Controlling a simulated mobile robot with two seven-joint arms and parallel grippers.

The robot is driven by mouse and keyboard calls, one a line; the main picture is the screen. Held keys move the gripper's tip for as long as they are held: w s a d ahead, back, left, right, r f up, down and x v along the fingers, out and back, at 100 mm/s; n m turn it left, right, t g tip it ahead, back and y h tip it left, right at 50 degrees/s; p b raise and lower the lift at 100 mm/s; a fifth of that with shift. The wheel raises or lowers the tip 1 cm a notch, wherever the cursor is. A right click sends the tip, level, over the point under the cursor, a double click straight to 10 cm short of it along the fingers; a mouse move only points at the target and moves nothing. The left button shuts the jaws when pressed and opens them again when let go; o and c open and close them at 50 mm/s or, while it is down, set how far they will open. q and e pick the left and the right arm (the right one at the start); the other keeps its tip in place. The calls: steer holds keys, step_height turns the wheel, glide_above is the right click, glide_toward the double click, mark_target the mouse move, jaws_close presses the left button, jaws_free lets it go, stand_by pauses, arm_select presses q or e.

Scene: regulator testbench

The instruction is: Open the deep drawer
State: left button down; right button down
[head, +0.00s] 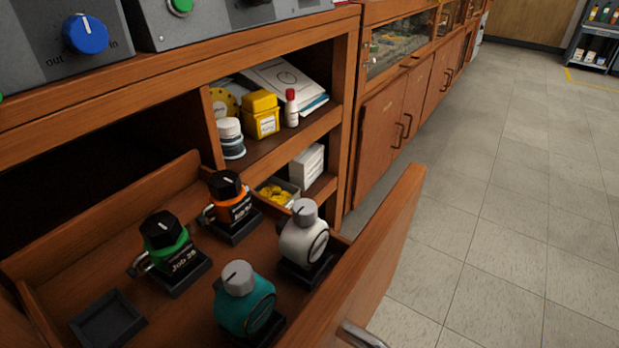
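The deep wooden drawer (390,230) is pulled well out of the cabinet in the lower part of the head view. A metal handle (362,336) shows on its front at the bottom edge, partly cut off. Inside stand several regulators on dark square bases: an orange one with a black knob (233,203), a green one with a black knob (165,245), a white one with a grey knob (304,238) and a teal one with a grey knob (245,300). An empty dark base (108,322) sits at the drawer's near left. Neither gripper is in view.
Open shelves (275,155) beside the drawer hold a yellow box (261,115), a white jar (230,138), a small red-capped bottle (291,108) and papers. A bench panel with a blue knob (86,34) is above. The tiled floor (500,210) at right is clear.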

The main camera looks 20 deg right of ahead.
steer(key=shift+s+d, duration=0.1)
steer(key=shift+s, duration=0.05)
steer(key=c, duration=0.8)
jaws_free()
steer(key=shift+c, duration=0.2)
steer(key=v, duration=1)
